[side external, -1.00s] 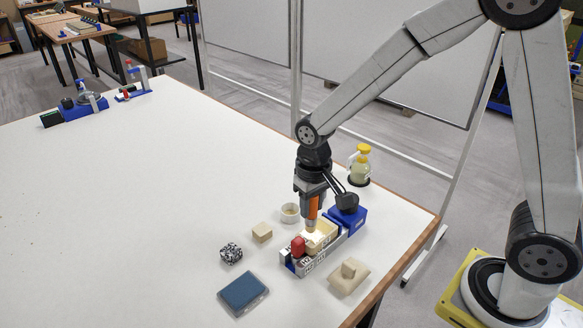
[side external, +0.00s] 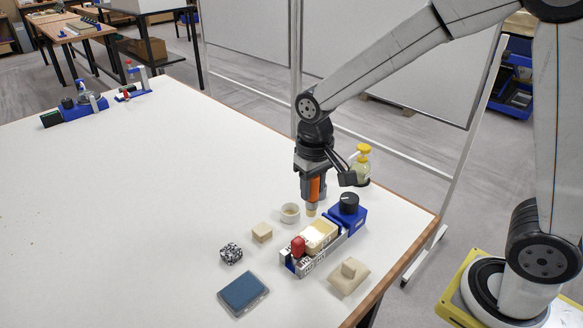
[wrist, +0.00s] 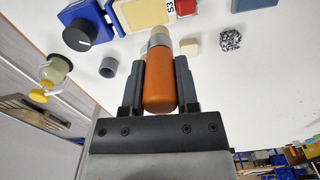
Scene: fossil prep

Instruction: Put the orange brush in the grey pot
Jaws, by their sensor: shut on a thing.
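My gripper (side external: 314,196) is shut on the orange brush (wrist: 159,88), which also shows between the fingers in the side view (side external: 315,188). The brush hangs roughly upright, with its pale tip (side external: 311,210) pointing down. It is in the air beyond the cream block in the tray. The grey pot (wrist: 108,67) stands on the table in the wrist view, left of the brush and near the blue unit. I cannot make it out in the side view, where my gripper may hide it.
The blue unit with black knob (side external: 348,217) and yellow-topped bottle (side external: 360,166) are at right.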

